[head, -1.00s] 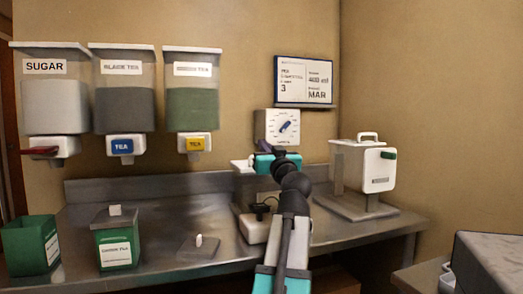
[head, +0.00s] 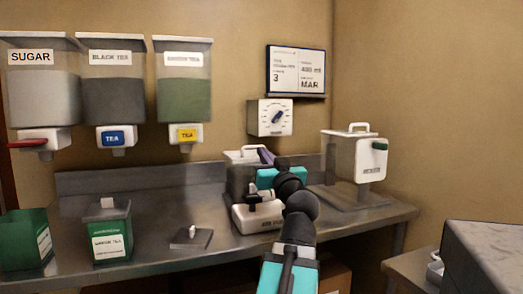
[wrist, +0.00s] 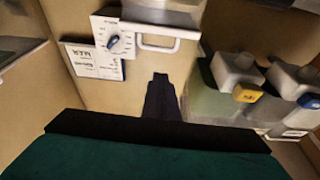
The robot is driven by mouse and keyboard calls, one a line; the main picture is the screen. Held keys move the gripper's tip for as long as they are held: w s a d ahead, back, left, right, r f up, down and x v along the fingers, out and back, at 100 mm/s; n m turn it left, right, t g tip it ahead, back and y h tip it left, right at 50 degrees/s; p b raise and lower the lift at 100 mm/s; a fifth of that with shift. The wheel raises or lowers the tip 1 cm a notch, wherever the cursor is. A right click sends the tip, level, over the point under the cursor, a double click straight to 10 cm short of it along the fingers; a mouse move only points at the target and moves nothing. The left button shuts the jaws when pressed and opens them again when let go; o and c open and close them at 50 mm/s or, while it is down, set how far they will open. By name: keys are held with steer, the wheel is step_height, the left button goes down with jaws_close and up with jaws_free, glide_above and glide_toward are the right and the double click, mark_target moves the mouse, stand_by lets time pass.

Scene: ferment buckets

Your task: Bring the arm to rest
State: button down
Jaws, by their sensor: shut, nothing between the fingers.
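My gripper (head: 265,155) is at the end of my raised black, white and teal arm, above the steel counter (head: 140,200). In the head view it is small and partly hidden by my own wrist. In the wrist view its dark fingers (wrist: 161,85) are together with nothing held between them.
Sugar (head: 45,100), black tea (head: 115,102) and green tea (head: 183,100) dispensers hang left. A white dial box (head: 270,117) and sign (head: 296,70) are on the wall. Green bins (head: 110,243), a small lid (head: 191,240) and a clear spouted container (head: 357,157) stand on the counter.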

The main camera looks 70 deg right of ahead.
steer(key=shift+s+a+f, duration=0.15)
stand_by(0.5)
